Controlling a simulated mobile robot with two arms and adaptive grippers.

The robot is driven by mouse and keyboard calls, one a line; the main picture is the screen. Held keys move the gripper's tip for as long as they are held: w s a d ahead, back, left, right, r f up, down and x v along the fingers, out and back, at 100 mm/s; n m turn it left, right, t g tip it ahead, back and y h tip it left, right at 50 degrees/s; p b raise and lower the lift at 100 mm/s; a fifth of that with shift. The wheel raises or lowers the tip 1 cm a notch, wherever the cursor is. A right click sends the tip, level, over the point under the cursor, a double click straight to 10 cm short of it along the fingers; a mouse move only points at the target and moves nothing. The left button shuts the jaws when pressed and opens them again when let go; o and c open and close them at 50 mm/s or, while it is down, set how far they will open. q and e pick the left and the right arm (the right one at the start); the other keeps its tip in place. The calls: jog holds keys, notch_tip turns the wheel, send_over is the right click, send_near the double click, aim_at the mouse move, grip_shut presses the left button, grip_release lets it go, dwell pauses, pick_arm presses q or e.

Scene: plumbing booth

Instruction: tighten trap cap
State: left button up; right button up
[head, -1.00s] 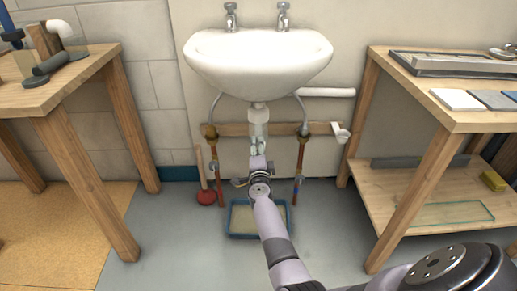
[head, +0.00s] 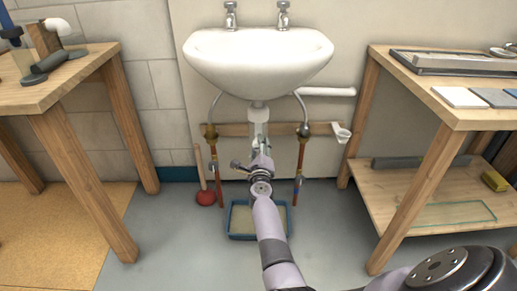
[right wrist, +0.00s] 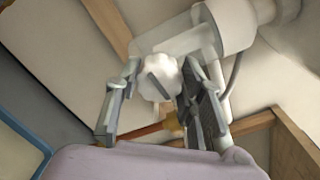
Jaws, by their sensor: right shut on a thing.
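The trap cap (right wrist: 158,76) is a white lobed knob under the white trap body (right wrist: 190,42) in the right wrist view. My right gripper (right wrist: 160,92) has one finger on each side of the cap and is shut on it. In the head view, my right gripper (head: 259,143) reaches up from below to the white trap pipe (head: 258,116) under the sink. The cap is hidden there behind my gripper and arm. My left gripper is not in view.
The white sink (head: 258,60) hangs above, with copper pipes on both sides. A blue-rimmed tray (head: 232,237) lies on the floor below. A red plunger (head: 206,197) stands to its left. Wooden benches (head: 98,160) (head: 415,190) flank the open floor.

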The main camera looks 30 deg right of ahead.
jog(key=shift+m, duration=0.7)
jog(key=o, duration=1.1)
jog(key=shift+o, duration=0.2)
